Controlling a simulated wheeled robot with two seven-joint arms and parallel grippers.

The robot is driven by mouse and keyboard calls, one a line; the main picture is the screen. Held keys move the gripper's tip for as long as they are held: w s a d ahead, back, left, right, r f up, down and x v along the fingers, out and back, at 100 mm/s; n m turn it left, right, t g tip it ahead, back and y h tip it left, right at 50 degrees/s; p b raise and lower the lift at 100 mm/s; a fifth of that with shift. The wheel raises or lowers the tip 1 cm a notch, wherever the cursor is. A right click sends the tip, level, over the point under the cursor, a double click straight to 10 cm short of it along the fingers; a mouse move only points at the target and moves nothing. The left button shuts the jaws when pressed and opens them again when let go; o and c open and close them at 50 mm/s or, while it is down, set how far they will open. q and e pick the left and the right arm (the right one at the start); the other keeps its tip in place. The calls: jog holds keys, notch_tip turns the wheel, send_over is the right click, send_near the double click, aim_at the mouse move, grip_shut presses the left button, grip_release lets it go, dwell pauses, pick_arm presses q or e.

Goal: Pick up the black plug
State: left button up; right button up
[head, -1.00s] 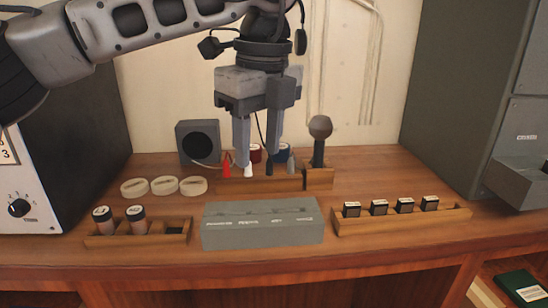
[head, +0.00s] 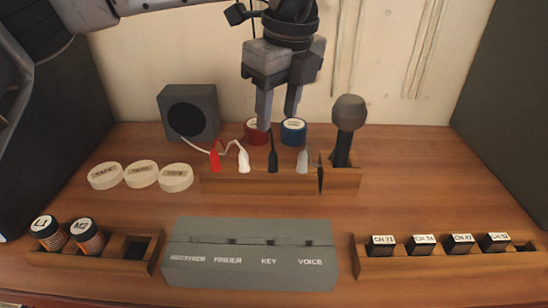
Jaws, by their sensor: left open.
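The black plug (head: 273,158) stands upright in a wooden rack (head: 258,183) on the desk, its thin tip pointing up. It is between a white plug (head: 243,159) on its left and a grey plug (head: 302,160) on its right. A red plug (head: 215,158) is at the rack's left end. My left gripper (head: 277,122) points down with its two fingers apart and nothing between them. Its fingertips appear just above and behind the black plug's tip; the exact gap in depth is hard to tell. My right gripper is not in view.
A microphone (head: 347,125) stands in a holder right of the rack. A speaker (head: 189,112) and red and blue tape rolls (head: 293,131) are behind. A grey labelled box (head: 250,252) lies in front, with wooden trays of cylinders (head: 87,236) and black blocks (head: 423,245) beside it.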

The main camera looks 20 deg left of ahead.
aim_at(274, 151)
pick_arm(q)
jog(key=f, duration=0.3)
jog(key=f+p, duration=0.1)
jog(key=f, duration=0.2)
jog(key=a+f, duration=0.1)
jog(key=f, duration=0.2)
jog(key=shift+w+p, duration=0.3)
jog(key=shift+p, duration=0.05)
grip_shut()
